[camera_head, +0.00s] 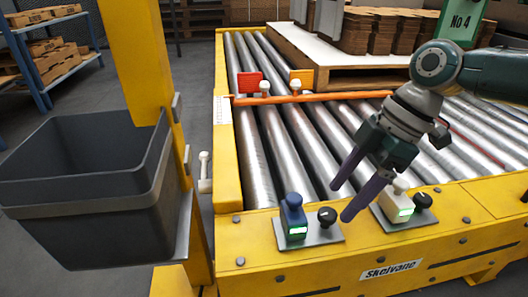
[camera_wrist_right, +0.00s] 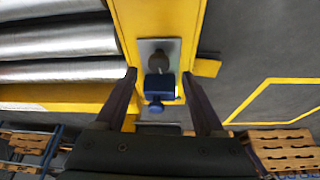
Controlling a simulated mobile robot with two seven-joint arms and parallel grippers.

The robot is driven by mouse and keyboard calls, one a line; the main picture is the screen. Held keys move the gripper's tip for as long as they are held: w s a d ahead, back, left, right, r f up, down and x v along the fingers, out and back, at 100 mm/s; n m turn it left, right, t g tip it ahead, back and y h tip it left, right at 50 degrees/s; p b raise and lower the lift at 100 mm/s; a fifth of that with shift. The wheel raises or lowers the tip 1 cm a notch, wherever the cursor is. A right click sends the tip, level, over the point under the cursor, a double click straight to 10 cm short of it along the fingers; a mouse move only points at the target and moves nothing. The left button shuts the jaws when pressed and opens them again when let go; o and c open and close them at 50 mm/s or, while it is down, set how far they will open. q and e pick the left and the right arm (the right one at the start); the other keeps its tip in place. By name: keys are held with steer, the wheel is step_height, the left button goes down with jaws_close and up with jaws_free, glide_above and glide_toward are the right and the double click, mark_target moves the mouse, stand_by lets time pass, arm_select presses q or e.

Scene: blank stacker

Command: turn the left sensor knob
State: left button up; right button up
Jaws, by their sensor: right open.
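The left sensor is a blue box (camera_head: 296,222) with a rounded blue top and a green-lit front, on a grey plate at the conveyor's yellow front edge. A black knob (camera_head: 326,217) stands on the same plate, just right of the box. My right gripper (camera_head: 341,203) is open and empty, its two dark fingers pointing down-left, close to the black knob in the picture. In the right wrist view, the blue box (camera_wrist_right: 158,86) and black knob (camera_wrist_right: 159,63) appear between the spread fingers (camera_wrist_right: 158,73). I cannot tell the height gap. My left gripper is not in view.
A second, white sensor (camera_head: 397,208) with its own black knob (camera_head: 423,201) sits right of my gripper. Metal rollers (camera_head: 286,140) lie behind. An orange bar (camera_head: 315,97) crosses them. A dark bin (camera_head: 85,180) and yellow post (camera_head: 139,60) stand left.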

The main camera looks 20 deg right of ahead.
mark_target(329, 213)
steer(key=b+x, duration=0.1)
steer(key=x, duration=0.3)
steer(key=shift+w+b, duration=0.1)
steer(key=shift+b, duration=0.3)
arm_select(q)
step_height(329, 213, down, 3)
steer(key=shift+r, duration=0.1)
arm_select(e)
jaws_close()
